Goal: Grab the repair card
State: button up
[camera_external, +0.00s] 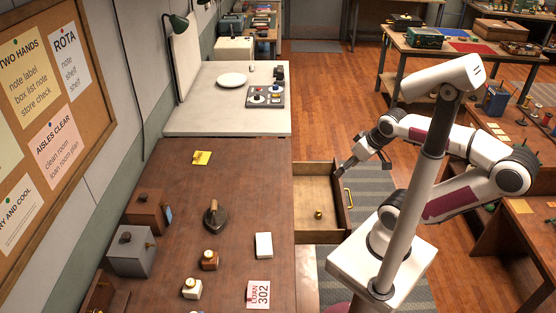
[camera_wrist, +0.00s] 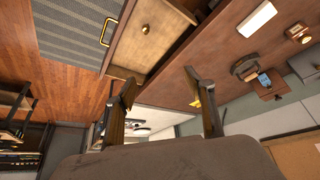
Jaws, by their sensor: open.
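No card in view is readably marked as the repair card. A white card reading "LOAN 302" (camera_external: 258,294) lies at the near end of the brown table. A yellow note (camera_external: 202,157) lies near the table's far end; a bit of yellow shows behind a finger in the wrist view. A small blue card (camera_external: 168,214) is at the front of a brown box, and it also shows in the wrist view (camera_wrist: 264,79). My gripper (camera_external: 364,165) is open and empty, near the far front corner of the open drawer. Its two fingers (camera_wrist: 160,80) stand apart in the wrist view.
The open drawer (camera_external: 309,236) holds a small brass knob (camera_external: 319,214). On the brown table (camera_external: 255,190) stand an iron (camera_external: 214,215), a white block (camera_external: 264,245), two small bottles and boxes. A pale counter (camera_external: 200,105) lies beyond, carrying a plate.

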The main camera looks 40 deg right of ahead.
dwell(0.3)
jog(key=w+a+r+m+y, duration=0.15)
jog(key=w+a+m, duration=0.3)
jog(key=w, duration=0.75)
jog(key=w+a+m+y, duration=0.3)
jog(key=w+a+m, duration=0.15)
jog(key=w, duration=0.85)
jog(key=w+a+r+m+y, duration=0.1)
jog(key=w+a+m+y, duration=0.3)
jog(key=w, duration=0.8)
jog(key=w+a+f+m+t, duration=0.1)
jog(key=w+f+m, duration=0.25)
jog(key=w, duration=0.45)
jog(key=w+a+f+m+t, duration=0.1)
jog(key=w+a+f+m, duration=0.2)
jog(key=w, duration=0.4)
jog(key=w+d+f+m+t, duration=0.1)
jog(key=w+f+m, duration=0.2)
jog(key=f, duration=0.2)
jog(key=w+d+f+m+t, duration=0.1)
jog(key=w+f+m, duration=0.1)
jog(key=w+f, duration=0.2)
jog(key=w+d+f+m, duration=0.1)
jog(key=w+f+m, duration=0.2)
jog(key=f, duration=0.3)
jog(key=shift+w+f+m+t, duration=0.35)
jog(key=shift+w+f+t, duration=0.05)
jog(key=shift+w, duration=0.3)
jog(key=shift+w, duration=0.1)
